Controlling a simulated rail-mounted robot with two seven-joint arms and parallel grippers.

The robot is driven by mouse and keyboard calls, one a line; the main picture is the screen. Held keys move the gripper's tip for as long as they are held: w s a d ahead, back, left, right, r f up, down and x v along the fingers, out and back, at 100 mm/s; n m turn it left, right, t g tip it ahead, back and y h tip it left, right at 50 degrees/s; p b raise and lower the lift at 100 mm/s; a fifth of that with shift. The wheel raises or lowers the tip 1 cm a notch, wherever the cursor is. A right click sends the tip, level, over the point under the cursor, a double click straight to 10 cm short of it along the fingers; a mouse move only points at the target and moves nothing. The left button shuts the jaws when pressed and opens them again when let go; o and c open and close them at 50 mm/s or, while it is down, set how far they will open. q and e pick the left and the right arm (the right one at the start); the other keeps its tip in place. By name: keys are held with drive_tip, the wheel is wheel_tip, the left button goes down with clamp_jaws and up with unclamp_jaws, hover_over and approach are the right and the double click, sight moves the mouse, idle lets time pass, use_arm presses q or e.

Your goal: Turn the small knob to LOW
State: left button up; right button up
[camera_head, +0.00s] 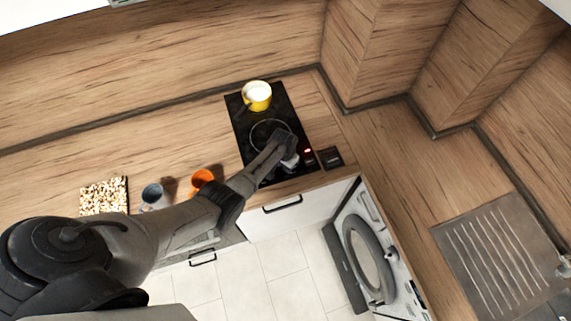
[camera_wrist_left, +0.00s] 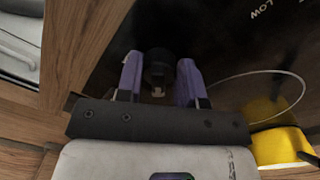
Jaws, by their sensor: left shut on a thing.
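The black hob (camera_head: 247,140) is set in the wooden worktop. My left arm reaches over it from the left, and its gripper (camera_head: 291,162) is at the hob's front part, where it hides the knob in the head view. The knob's pointer is too dark to read. My right gripper is not in view.
A yellow pot (camera_head: 257,97) stands at the back of the hob. A red light (camera_head: 307,151) glows near the hob's right edge. An orange mug (camera_head: 202,178), a grey-blue mug (camera_head: 152,193) and a board of pale pieces (camera_head: 104,184) are to the left.

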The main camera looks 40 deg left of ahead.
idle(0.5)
use_arm(q)
drive_tip(key=o, duration=0.9)
drive_tip(key=shift+r, duration=0.5)
drive_tip(key=r, duration=0.4)
drive_tip(key=r+p, duration=0.1)
drive_tip(key=r, duration=0.8)
drive_tip(key=shift+a+p, duration=0.3)
drive_tip(key=shift+p, duration=0.1)
